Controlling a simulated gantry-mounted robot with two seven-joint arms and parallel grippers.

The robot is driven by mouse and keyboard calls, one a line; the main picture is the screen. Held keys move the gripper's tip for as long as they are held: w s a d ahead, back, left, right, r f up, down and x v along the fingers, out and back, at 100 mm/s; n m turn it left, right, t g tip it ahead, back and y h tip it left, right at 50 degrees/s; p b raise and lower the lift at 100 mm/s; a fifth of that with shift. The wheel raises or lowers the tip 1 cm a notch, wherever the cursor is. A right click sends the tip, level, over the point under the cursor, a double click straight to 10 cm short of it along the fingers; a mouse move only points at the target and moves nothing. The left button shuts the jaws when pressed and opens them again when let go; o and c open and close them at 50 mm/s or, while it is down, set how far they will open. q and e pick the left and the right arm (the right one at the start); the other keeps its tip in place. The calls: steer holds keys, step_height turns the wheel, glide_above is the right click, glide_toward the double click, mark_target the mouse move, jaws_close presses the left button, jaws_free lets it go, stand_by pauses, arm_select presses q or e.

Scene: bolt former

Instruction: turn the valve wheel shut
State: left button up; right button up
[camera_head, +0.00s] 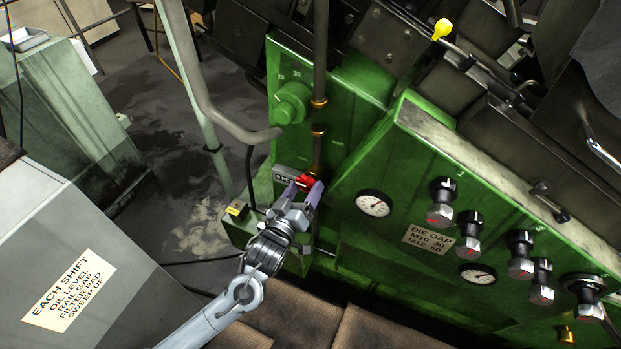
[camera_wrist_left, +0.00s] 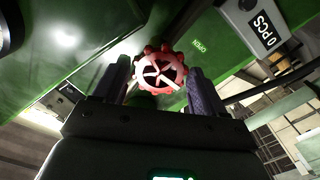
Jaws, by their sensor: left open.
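The valve wheel (camera_head: 305,181) is small and red, on the green machine at the lower end of a vertical pipe. It shows more fully in the left wrist view (camera_wrist_left: 160,70), with spokes and a knobbed rim; the word OPEN is on the green panel beside it. My left gripper (camera_head: 305,194) is open, with its two fingers on either side of the wheel. In the left wrist view the fingertips (camera_wrist_left: 158,78) flank the rim; I cannot tell whether they touch it. The right gripper is not in view.
A grey counter box (camera_head: 287,175) sits just left of the wheel; it reads 0 PCS in the wrist view. A gauge (camera_head: 374,203) and several black knobs (camera_head: 441,202) are on the sloping panel to the right. A grey cabinet (camera_head: 75,270) stands at the lower left.

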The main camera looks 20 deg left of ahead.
mark_target(307, 187)
arm_select(q)
steer(key=shift+w+d, duration=0.15)
steer(key=shift+w, duration=2)
steer(key=shift+c, duration=0.4)
steer(key=c, duration=0.6)
